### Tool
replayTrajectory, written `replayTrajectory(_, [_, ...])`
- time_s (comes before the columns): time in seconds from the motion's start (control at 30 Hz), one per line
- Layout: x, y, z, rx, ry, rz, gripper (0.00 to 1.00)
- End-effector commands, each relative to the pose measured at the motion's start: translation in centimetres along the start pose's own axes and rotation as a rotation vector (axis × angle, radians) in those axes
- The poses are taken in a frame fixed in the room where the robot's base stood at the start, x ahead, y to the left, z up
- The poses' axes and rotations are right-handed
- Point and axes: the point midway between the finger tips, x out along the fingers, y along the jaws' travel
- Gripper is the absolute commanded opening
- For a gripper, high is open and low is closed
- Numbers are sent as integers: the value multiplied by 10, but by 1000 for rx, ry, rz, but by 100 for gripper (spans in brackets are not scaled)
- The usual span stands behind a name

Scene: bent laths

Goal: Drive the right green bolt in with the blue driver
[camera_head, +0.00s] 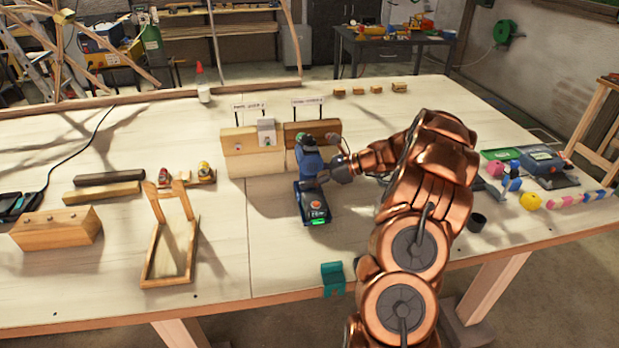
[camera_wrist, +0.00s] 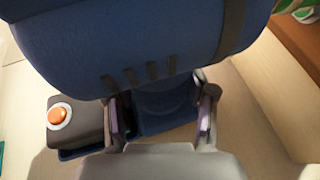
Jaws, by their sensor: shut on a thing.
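The blue driver (camera_head: 309,160) stands upright just in front of the dark brown block (camera_head: 318,127). My gripper (camera_head: 326,176) is shut on the driver from the right. In the wrist view the driver's blue body (camera_wrist: 140,45) fills the top, and my gripper's fingers (camera_wrist: 161,112) sit on both sides of its lower part. A small green bolt head (camera_head: 302,137) shows at the left of the brown block, just above the driver. The driver's tip is hidden. A reddish round piece (camera_head: 333,138) shows at the block's right end.
A pale wooden block (camera_head: 245,152) stands left of the brown one. A teal piece (camera_head: 333,278) sits at the front edge. The table between is mostly clear.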

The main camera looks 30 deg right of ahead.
Motion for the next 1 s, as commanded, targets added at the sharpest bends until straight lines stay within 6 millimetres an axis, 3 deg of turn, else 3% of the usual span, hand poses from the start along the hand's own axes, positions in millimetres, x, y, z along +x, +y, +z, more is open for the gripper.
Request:
replayTrajectory(0.43, [-8, 0, 20, -2, -2, -1, 0])
replayTrajectory(1.0, [-9, 0, 21, -2, -2, -1, 0])
